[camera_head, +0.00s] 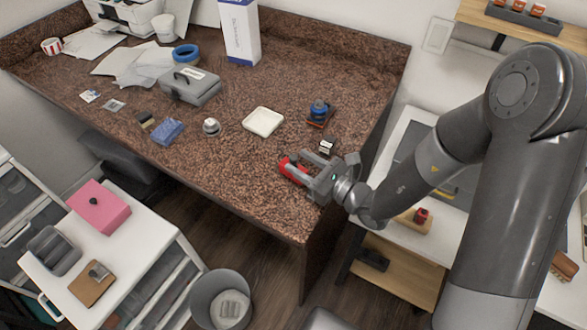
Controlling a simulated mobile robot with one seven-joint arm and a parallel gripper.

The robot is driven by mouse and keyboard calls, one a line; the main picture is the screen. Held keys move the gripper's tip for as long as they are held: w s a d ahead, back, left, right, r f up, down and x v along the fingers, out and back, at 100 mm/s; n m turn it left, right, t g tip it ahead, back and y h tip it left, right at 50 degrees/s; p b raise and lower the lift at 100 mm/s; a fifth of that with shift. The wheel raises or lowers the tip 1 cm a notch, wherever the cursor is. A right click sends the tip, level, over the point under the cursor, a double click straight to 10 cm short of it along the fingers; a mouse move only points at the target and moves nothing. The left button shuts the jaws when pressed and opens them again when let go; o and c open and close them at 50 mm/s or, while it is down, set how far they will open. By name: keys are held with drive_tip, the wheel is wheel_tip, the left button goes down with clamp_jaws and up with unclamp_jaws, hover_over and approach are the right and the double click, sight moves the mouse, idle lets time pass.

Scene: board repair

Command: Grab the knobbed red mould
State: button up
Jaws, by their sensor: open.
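A red object (287,167) lies on the brown speckled desk (240,185) near its front right part; I take it to be the red mould. My gripper (297,167) reaches in from the right, low over the desk, with its open fingers at the red object. The fingers cover part of it, so its knob and full shape are hidden. I cannot tell whether the fingers touch it.
A small black-and-white item (326,147) stands just behind my gripper. A blue-knobbed piece (319,112) and a cream square dish (263,121) are farther back. A silver round item (211,126) and blue block (167,131) lie left. The desk front is clear.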

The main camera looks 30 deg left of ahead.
sight(297, 161)
drive_tip(key=a, duration=0.3)
drive_tip(key=shift+w+f, duration=0.1)
drive_tip(key=shift+w, duration=0.1)
clamp_jaws()
